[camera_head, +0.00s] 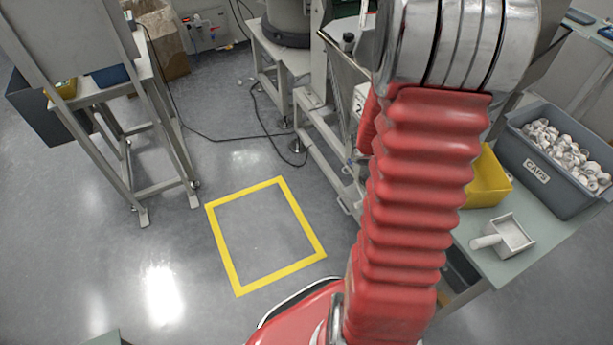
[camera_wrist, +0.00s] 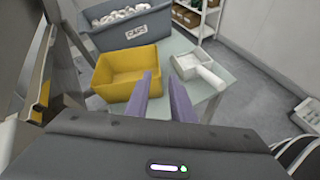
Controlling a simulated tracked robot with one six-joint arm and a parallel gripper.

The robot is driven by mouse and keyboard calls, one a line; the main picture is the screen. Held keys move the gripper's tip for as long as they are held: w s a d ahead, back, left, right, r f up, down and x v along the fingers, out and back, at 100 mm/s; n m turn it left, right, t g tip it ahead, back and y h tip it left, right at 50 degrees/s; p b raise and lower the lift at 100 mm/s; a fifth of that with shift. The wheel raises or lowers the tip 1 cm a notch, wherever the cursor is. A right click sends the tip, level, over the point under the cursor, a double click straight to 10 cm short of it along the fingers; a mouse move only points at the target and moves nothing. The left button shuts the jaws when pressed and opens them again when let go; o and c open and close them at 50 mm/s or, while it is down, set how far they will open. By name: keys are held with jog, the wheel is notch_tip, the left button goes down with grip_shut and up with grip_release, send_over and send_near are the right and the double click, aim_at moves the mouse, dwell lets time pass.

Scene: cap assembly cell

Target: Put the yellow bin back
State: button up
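The yellow bin (camera_wrist: 112,90) stands upright on a pale green table and looks empty inside. In the head view, the yellow bin (camera_head: 489,181) shows only in part, behind my red arm. My gripper (camera_wrist: 161,76) has its two purple fingers apart, with only the table seen between them. The left finger overlaps the bin's right side in the wrist view; I cannot tell whether it touches. The gripper is hidden in the head view.
A grey bin marked CAPS (camera_head: 570,184), full of white caps, stands behind the yellow bin. A white scoop (camera_head: 509,238) lies on the table (camera_head: 515,268) to the right. A yellow floor square (camera_head: 228,259) is empty. A metal stand (camera_head: 150,192) is at left; cables cross the floor.

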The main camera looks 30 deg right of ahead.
jog(key=w+a+r+m+t+y, duration=0.3)
jog(key=a+r+t, duration=0.1)
jog(key=a, duration=1)
jog(key=w+a+r+m+t+y, duration=0.3)
jog(key=a+r, duration=0.3)
jog(key=a, duration=0.8)
jog(key=w+a+r+m+t+y, duration=0.3)
jog(key=a+r+t+y, duration=0.1)
jog(key=a, duration=1)
jog(key=shift+w+r+t+y, duration=0.4)
jog(key=shift+r+y, duration=0.1)
jog(key=shift+r, duration=0.35)
